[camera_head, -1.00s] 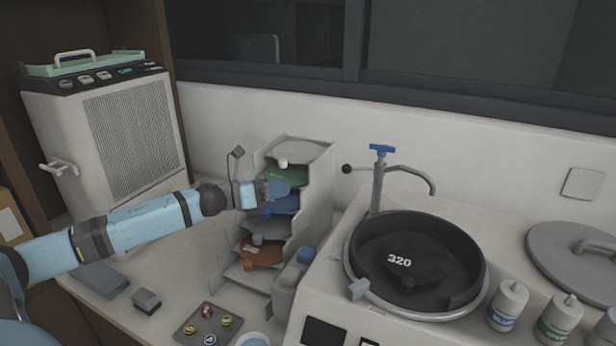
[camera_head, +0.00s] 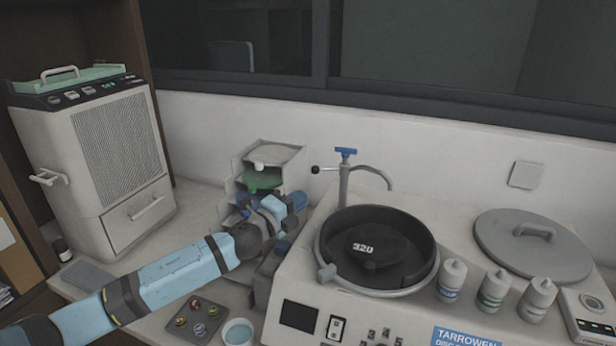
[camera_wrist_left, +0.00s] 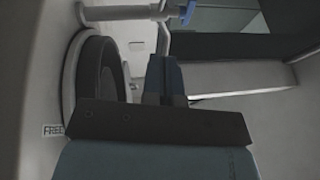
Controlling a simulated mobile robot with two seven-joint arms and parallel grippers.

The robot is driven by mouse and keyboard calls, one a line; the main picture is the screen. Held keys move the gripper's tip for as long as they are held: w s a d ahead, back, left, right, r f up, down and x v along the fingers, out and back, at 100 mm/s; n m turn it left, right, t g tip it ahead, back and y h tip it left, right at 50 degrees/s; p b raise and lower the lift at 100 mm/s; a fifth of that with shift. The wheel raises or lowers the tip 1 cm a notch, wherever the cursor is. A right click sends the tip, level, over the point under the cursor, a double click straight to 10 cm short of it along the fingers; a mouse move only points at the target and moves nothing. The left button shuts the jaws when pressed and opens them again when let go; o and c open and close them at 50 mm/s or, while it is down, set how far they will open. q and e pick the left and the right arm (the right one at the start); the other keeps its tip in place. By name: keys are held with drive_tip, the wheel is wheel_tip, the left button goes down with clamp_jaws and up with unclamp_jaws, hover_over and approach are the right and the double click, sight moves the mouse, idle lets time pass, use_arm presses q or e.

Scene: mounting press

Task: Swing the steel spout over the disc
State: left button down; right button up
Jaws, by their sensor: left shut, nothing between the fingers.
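The steel spout (camera_head: 374,172) curves from the top of its post (camera_head: 343,185) towards the back right, its tip behind the bowl and not over the disc. A blue tap handle (camera_head: 346,151) tops the post, and a black knob (camera_head: 316,169) sticks out to the left. The black disc (camera_head: 378,252), marked 320, lies in the dark round bowl (camera_head: 331,238). My left gripper (camera_head: 298,200) is shut and empty, left of the post and apart from it. In the left wrist view its fingers (camera_wrist_left: 164,60) point towards the spout area, with the blue handle (camera_wrist_left: 187,12) beyond.
A stepped rack (camera_head: 270,155) of coloured discs stands behind my left arm. Several bottles (camera_head: 494,287) and a grey lid (camera_head: 533,247) occupy the machine top at right. A small tray (camera_head: 200,320) and a cup (camera_head: 238,332) stand at the front.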

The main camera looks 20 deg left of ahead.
use_arm(q)
drive_tip(key=w+r, duration=0.1)
drive_tip(key=w, duration=0.7)
drive_tip(key=shift+d+r+p, duration=0.25)
drive_tip(key=shift+p, duration=0.2)
use_arm(e)
drive_tip(key=shift+d+r, duration=0.2)
drive_tip(key=shift+r, duration=0.5)
drive_tip(key=shift+f, duration=0.15)
